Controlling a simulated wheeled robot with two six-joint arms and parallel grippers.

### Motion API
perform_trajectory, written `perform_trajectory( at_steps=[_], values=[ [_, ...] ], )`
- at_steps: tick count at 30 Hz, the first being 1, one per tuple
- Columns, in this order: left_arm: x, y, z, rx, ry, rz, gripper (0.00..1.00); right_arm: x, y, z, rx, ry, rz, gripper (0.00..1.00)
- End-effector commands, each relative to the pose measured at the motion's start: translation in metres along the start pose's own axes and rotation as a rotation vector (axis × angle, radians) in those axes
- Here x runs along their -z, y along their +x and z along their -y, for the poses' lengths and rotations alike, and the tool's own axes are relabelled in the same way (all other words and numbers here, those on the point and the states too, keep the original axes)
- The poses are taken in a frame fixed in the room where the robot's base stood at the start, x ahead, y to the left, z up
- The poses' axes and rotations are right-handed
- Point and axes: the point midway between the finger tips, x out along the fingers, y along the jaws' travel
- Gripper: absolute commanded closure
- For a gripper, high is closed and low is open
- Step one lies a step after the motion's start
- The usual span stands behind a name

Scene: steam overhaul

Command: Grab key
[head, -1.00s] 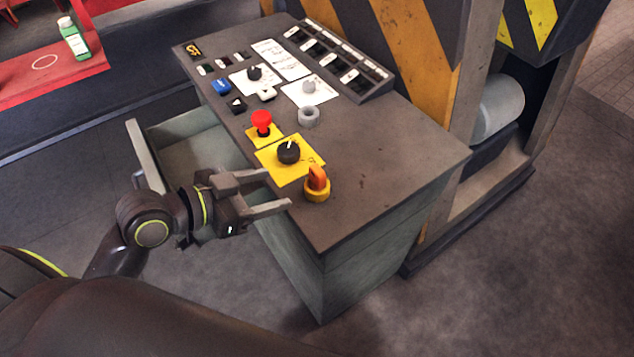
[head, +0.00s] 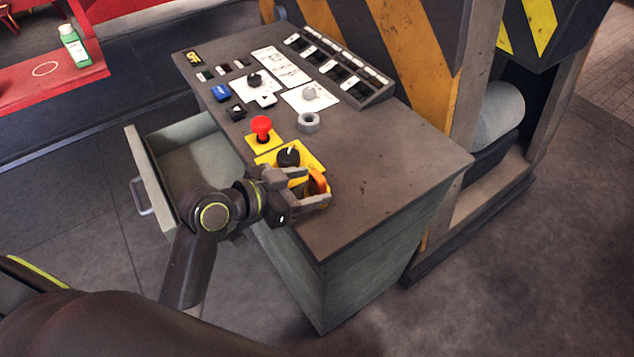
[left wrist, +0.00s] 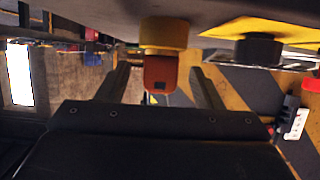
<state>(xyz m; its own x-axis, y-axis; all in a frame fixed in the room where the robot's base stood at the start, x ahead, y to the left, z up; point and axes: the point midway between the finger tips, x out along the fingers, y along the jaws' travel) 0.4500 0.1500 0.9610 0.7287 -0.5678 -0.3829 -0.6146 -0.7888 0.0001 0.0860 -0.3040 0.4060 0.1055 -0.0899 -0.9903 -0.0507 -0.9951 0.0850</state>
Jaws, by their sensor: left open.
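The orange key (head: 317,182) stands in a yellow round lock (head: 322,204) at the near edge of the grey control panel top. My left gripper (head: 316,188) is open, with its fingers reaching to either side of the key. In the left wrist view the key (left wrist: 160,73) hangs from the yellow collar (left wrist: 164,34), between the two finger tips (left wrist: 160,78), with gaps visible on both sides. The lower part of the lock is partly hidden by the gripper in the head view. My right gripper is not in view.
Beside the key are a black rotary switch (head: 288,156) on a yellow plate, a red mushroom button (head: 261,127) and a grey ring (head: 309,122). An open drawer (head: 150,185) juts out left of the cabinet. The panel's right part is clear.

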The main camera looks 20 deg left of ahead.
Motion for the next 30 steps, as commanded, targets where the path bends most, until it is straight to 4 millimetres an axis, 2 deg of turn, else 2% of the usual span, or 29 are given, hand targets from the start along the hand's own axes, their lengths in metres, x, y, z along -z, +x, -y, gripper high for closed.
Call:
perform_trajectory(
  at_steps=[5,9,19,30],
  values=[
    [0.007,0.023,0.000,-0.003,-0.005,-0.002,0.40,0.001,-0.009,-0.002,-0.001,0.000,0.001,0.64],
    [0.005,0.040,0.001,-0.001,-0.002,-0.001,0.40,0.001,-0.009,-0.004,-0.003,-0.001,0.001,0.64],
    [0.004,0.046,0.001,0.000,0.000,-0.001,0.40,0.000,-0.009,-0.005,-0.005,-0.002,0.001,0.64],
    [0.004,0.045,0.001,0.000,0.000,-0.001,0.88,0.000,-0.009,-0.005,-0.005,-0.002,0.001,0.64]
  ],
)
